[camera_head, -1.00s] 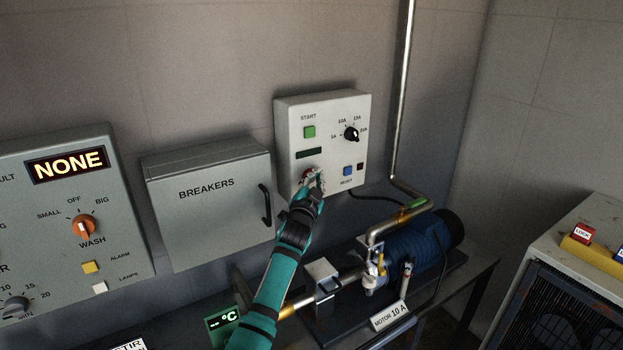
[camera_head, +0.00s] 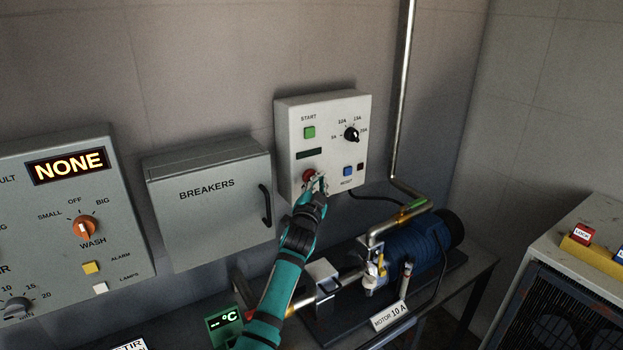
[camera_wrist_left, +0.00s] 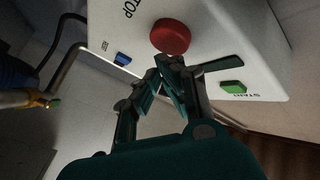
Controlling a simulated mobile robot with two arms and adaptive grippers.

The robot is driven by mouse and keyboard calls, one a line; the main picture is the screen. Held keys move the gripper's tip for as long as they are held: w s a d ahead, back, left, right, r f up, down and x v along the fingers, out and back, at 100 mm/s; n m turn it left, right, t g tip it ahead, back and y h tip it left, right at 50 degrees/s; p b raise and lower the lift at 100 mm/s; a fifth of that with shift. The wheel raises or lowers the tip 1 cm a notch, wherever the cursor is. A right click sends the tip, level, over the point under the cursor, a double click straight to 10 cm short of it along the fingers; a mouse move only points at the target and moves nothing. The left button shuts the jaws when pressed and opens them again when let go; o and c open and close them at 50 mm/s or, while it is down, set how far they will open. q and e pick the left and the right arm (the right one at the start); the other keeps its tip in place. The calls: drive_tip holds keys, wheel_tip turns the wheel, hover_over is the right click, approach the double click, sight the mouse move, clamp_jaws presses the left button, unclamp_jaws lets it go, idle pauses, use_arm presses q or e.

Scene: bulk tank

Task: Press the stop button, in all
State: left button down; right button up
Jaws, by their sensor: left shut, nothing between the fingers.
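The red stop button (camera_head: 309,175) is round and sits low on the white control box (camera_head: 352,109) on the wall. It also shows large in the left wrist view (camera_wrist_left: 171,37), by the letters "TOP". My left gripper (camera_head: 318,180) is shut and empty, just in front of the box at the button's lower right, covering part of it. In the left wrist view the fingertips (camera_wrist_left: 170,62) are just beside the button's edge; I cannot tell whether they touch. My right gripper is not in view.
On the same box are a green start button (camera_head: 309,132), a black dial (camera_head: 351,134) and a blue reset button (camera_head: 347,171). A breakers cabinet (camera_head: 207,228) is at left. The blue motor (camera_head: 425,240) and piping stand below right.

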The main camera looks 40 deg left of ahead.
use_arm(q)
drive_tip(key=shift+s+d+p, duration=0.15)
drive_tip(key=shift+s+d, duration=0.15)
drive_tip(key=shift+d, duration=0.5)
drive_tip(key=shift+s+d+p, duration=0.1)
drive_tip(key=shift+s+d, duration=0.25)
drive_tip(key=shift+d, duration=0.4)
drive_tip(key=shift+s+d+p, duration=0.15)
drive_tip(key=shift+s+d, duration=0.15)
drive_tip(key=shift+d, duration=0.5)
drive_tip(key=shift+f, duration=0.1)
